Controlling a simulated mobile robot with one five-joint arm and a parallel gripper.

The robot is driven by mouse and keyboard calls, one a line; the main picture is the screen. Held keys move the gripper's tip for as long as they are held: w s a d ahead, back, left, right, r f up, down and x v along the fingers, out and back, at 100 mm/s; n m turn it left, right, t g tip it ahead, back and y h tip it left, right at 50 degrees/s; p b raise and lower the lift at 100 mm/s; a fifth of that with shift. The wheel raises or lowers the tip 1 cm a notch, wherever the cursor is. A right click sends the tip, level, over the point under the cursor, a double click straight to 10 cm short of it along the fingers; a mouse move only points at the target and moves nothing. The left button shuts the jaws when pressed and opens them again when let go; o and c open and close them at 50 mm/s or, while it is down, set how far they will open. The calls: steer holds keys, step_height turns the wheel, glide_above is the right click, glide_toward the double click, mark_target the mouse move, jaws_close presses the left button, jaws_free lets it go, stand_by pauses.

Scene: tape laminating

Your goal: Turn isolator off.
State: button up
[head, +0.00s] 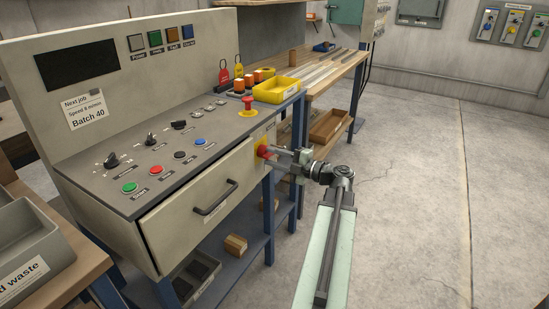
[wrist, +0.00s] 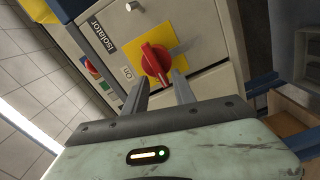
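The isolator is a red rotary knob (wrist: 155,60) on a yellow plate (wrist: 176,32), on the end panel of the grey control console. An "Isolator" label (wrist: 102,36) and an "On" label (wrist: 127,73) are beside it. In the head view the red knob (head: 263,151) shows at the console's right end, just off my fingertips. My gripper (head: 273,154) points at it. In the wrist view my gripper (wrist: 160,82) is open, one finger at each side of the knob's lower end. I cannot tell whether either finger touches it.
The console top (head: 218,124) carries several knobs and coloured buttons, with a red emergency stop (head: 248,103) near its right end. A yellow tray (head: 276,90) and red padlocks (head: 224,72) are behind it. A wooden workbench (head: 335,70) stands beyond. Floor (head: 410,190) at right is clear.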

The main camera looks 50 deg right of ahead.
steer(key=s+d, duration=0.1)
steer(key=s, duration=0.6)
steer(key=shift+s+d, duration=0.15)
steer(key=shift+s, duration=0.2)
